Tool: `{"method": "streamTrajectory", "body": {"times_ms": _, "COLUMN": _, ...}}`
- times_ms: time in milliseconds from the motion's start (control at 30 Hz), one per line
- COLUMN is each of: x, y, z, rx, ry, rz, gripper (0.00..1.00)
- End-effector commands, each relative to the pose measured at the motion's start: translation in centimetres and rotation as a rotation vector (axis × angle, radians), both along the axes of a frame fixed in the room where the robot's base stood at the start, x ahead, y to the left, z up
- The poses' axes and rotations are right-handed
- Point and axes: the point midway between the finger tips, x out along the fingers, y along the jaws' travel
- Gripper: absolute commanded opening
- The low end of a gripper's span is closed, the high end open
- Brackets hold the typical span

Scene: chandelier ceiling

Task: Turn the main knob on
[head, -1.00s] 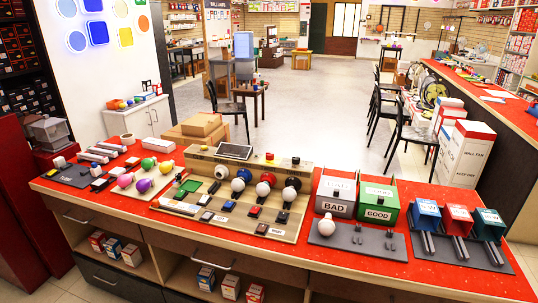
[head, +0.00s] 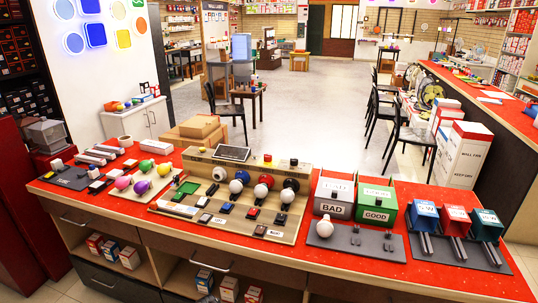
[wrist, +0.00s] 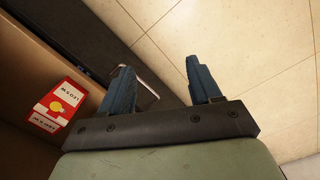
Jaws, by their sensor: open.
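A beige test console (head: 232,208) stands in the middle of the red counter (head: 420,270). It has a row of round bulbs, a small screen (head: 232,153), a red knob-like part (head: 267,158) and a black one (head: 293,163) along its back, and several small switches in front. I cannot tell which of these is the main knob; the labels are too small to read. My gripper (wrist: 158,78) is open and empty in the wrist view, with two blue fingers apart. It is beside the counter's shelf, above the tiled floor, and away from the console.
A shelf holds a red-and-white box (wrist: 58,107) near my gripper, with a drawer handle (wrist: 148,82) beyond. On the counter, coloured bulbs lie left of the console. BAD (head: 334,197) and GOOD (head: 376,203) boxes and three coloured bins stand to its right.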

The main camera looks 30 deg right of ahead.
Motion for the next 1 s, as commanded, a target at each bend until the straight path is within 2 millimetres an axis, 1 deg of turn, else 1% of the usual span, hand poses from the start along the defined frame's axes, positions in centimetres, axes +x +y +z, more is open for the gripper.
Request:
{"method": "streamTrajectory", "body": {"times_ms": 33, "x": 2.8, "y": 1.0, "z": 0.9, "rx": 0.005, "ry": -0.04, "rz": 0.021, "gripper": 0.63}}
{"method": "streamTrajectory", "body": {"times_ms": 67, "x": 4.1, "y": 1.5, "z": 1.5, "rx": 0.007, "ry": -0.063, "rz": 0.033, "gripper": 0.63}}
{"method": "streamTrajectory", "body": {"times_ms": 100, "x": 5.9, "y": 2.1, "z": 2.4, "rx": 0.011, "ry": -0.093, "rz": 0.047, "gripper": 0.63}}
{"method": "streamTrajectory", "body": {"times_ms": 167, "x": 8.4, "y": 3.2, "z": 3.8, "rx": 0.016, "ry": -0.138, "rz": 0.07, "gripper": 0.63}}
{"method": "streamTrajectory", "body": {"times_ms": 200, "x": 10.2, "y": 4.0, "z": 4.8, "rx": 0.02, "ry": -0.169, "rz": 0.086, "gripper": 0.63}}
{"method": "streamTrajectory", "body": {"times_ms": 267, "x": 12.6, "y": 5.1, "z": 6.4, "rx": 0.025, "ry": -0.213, "rz": 0.109, "gripper": 0.63}}
{"method": "streamTrajectory", "body": {"times_ms": 300, "x": 14.3, "y": 5.9, "z": 7.5, "rx": 0.029, "ry": -0.243, "rz": 0.123, "gripper": 0.63}}
{"method": "streamTrajectory", "body": {"times_ms": 367, "x": 16.6, "y": 7.2, "z": 9.4, "rx": 0.034, "ry": -0.288, "rz": 0.147, "gripper": 0.63}}
{"method": "streamTrajectory", "body": {"times_ms": 400, "x": 18.2, "y": 8.0, "z": 10.7, "rx": 0.038, "ry": -0.319, "rz": 0.162, "gripper": 0.63}}
{"method": "streamTrajectory", "body": {"times_ms": 467, "x": 20.5, "y": 9.3, "z": 12.7, "rx": 0.044, "ry": -0.365, "rz": 0.184, "gripper": 0.63}}
{"method": "streamTrajectory", "body": {"times_ms": 500, "x": 22.0, "y": 10.2, "z": 14.1, "rx": 0.047, "ry": -0.394, "rz": 0.199, "gripper": 0.63}}
{"method": "streamTrajectory", "body": {"times_ms": 567, "x": 24.1, "y": 11.6, "z": 16.3, "rx": 0.053, "ry": -0.44, "rz": 0.222, "gripper": 0.63}}
{"method": "streamTrajectory", "body": {"times_ms": 600, "x": 25.5, "y": 12.5, "z": 17.9, "rx": 0.056, "ry": -0.47, "rz": 0.236, "gripper": 0.63}}
{"method": "streamTrajectory", "body": {"times_ms": 667, "x": 27.5, "y": 13.9, "z": 20.3, "rx": 0.061, "ry": -0.515, "rz": 0.257, "gripper": 0.63}}
{"method": "streamTrajectory", "body": {"times_ms": 700, "x": 28.8, "y": 14.9, "z": 22.0, "rx": 0.064, "ry": -0.547, "rz": 0.273, "gripper": 0.63}}
{"method": "streamTrajectory", "body": {"times_ms": 767, "x": 30.5, "y": 16.4, "z": 24.5, "rx": 0.07, "ry": -0.591, "rz": 0.293, "gripper": 0.63}}
{"method": "streamTrajectory", "body": {"times_ms": 800, "x": 31.6, "y": 17.3, "z": 26.1, "rx": 0.073, "ry": -0.619, "rz": 0.306, "gripper": 0.63}}
{"method": "streamTrajectory", "body": {"times_ms": 867, "x": 33.1, "y": 18.7, "z": 28.6, "rx": 0.079, "ry": -0.661, "rz": 0.326, "gripper": 0.63}}
{"method": "streamTrajectory", "body": {"times_ms": 900, "x": 34.0, "y": 19.5, "z": 30.2, "rx": 0.081, "ry": -0.686, "rz": 0.338, "gripper": 0.63}}
{"method": "streamTrajectory", "body": {"times_ms": 1000, "x": 35.7, "y": 21.2, "z": 33.6, "rx": 0.087, "ry": -0.739, "rz": 0.36, "gripper": 0.63}}
